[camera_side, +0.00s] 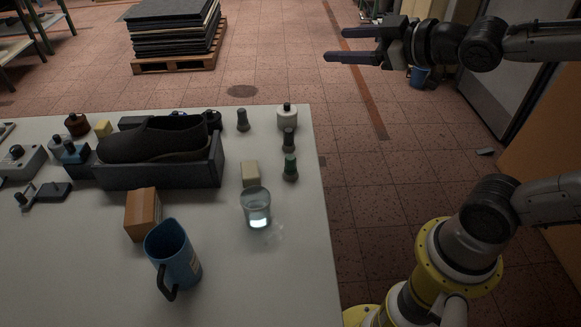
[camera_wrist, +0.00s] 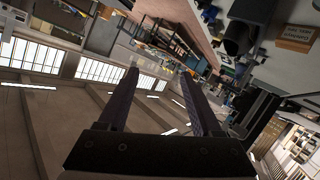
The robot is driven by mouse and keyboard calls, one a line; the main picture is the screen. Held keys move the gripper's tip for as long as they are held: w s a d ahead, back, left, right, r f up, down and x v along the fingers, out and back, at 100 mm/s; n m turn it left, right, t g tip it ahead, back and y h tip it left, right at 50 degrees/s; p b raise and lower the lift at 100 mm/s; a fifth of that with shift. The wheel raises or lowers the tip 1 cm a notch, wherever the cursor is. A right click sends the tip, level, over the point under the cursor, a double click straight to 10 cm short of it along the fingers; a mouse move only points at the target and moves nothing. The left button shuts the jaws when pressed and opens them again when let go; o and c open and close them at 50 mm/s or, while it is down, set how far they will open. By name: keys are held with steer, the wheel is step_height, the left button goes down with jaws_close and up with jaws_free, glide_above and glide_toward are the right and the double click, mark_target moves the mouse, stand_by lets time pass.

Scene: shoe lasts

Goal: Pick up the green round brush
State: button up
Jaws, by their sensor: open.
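The green round brush (camera_side: 290,167) stands upright near the right edge of the white table in the side view, with a green upper part and a dark lower part. My gripper (camera_side: 333,57) is open and empty, high up beyond the table's right edge and well apart from the brush. In the wrist view my gripper's two dark fingers (camera_wrist: 158,90) are spread with nothing between them. I cannot make out the brush in the wrist view.
On the table (camera_side: 310,270), a dark brush (camera_side: 289,140) stands just behind the green one. A cream block (camera_side: 250,173) and a glass beaker (camera_side: 256,207) are to its left. A blue jug (camera_side: 172,257), an orange box (camera_side: 142,214) and a dark shoe (camera_side: 155,139) stand further left.

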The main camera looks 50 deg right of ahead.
steer(key=w+a+f+n+t+y, duration=0.2)
steer(key=w+f+n+y, duration=0.15)
steer(key=w, duration=0.25)
steer(key=m+y, duration=0.4)
glide_toward(290, 167)
steer(key=shift+n, duration=0.35)
steer(key=x, duration=0.2)
steer(key=d+x, duration=0.1)
steer(key=x, duration=0.4)
steer(key=shift+w+r, duration=0.4)
steer(key=shift+w, duration=0.2)
steer(key=shift+h, duration=0.25)
steer(key=shift+r+x, duration=0.2)
steer(key=shift+x, duration=2.65)
steer(key=shift+a, duration=0.1)
jaws_close()
